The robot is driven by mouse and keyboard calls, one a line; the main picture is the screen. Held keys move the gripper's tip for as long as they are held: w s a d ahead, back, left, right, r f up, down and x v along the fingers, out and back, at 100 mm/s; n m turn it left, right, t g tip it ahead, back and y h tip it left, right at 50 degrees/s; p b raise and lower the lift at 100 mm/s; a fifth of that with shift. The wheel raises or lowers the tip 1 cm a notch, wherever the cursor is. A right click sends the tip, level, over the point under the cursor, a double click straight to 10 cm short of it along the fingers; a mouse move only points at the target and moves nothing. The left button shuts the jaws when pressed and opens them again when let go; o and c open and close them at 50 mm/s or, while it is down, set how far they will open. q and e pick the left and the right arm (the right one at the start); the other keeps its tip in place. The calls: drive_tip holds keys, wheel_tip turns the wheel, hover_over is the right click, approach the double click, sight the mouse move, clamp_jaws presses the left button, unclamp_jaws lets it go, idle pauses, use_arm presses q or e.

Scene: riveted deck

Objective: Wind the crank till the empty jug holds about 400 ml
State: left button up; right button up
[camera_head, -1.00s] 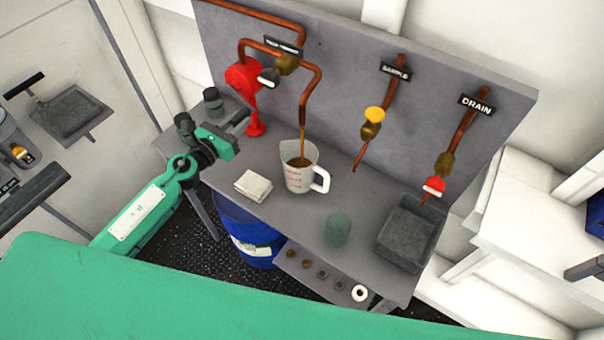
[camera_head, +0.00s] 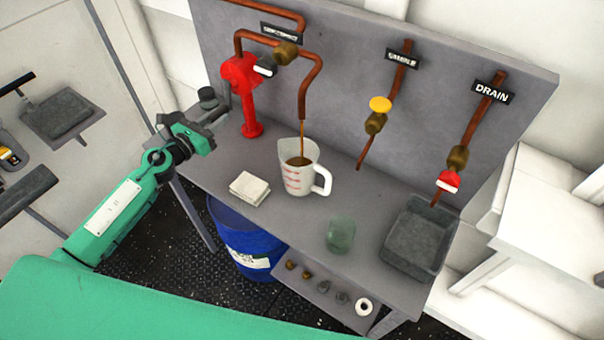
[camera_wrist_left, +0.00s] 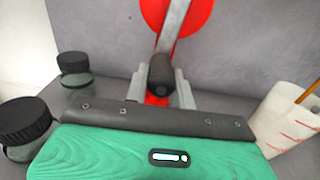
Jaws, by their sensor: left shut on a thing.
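The red pump (camera_head: 243,95) stands at the left of the bench, its crank on the side towards my arm. My left gripper (camera_head: 208,128) is at this crank. In the left wrist view its fingers close on the dark crank handle (camera_wrist_left: 160,76), with the grey crank arm (camera_wrist_left: 174,27) rising behind. The clear jug (camera_head: 298,180), with red marks and a white handle, stands upright under the copper spout (camera_head: 303,100). A thin brown stream falls into it, and brown liquid shows inside. The exact level cannot be read. My right gripper is out of view.
A folded cloth (camera_head: 249,188) lies left of the jug, and a greenish glass (camera_head: 340,235) stands to its right. A grey drain tray (camera_head: 418,238) is at the bench's right end. A dark-lidded jar (camera_head: 207,98) stands behind my gripper. A blue drum (camera_head: 240,238) is below.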

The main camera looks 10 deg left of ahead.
use_arm(q)
drive_tip(key=w+a+r+p, duration=0.2)
drive_tip(key=a+r+p, duration=0.2)
drive_tip(key=r, duration=0.6)
drive_tip(key=shift+w+a, duration=0.2)
drive_tip(key=shift+a, duration=0.65)
drive_tip(key=r+p, duration=0.1)
drive_tip(key=d+r+p, duration=0.1)
drive_tip(key=p, duration=0.1)
drive_tip(key=d+r+p, duration=0.1)
drive_tip(key=p, duration=0.1)
drive_tip(key=shift+s+r, duration=0.25)
drive_tip(key=shift+s, duration=0.1)
drive_tip(key=d+p, duration=0.1)
drive_tip(key=s+d+r+p, duration=0.1)
drive_tip(key=d+p, duration=0.1)
drive_tip(key=s+d+p, duration=0.1)
drive_tip(key=p, duration=0.1)
drive_tip(key=shift+d+r, duration=0.25)
drive_tip(key=shift+f, duration=0.1)
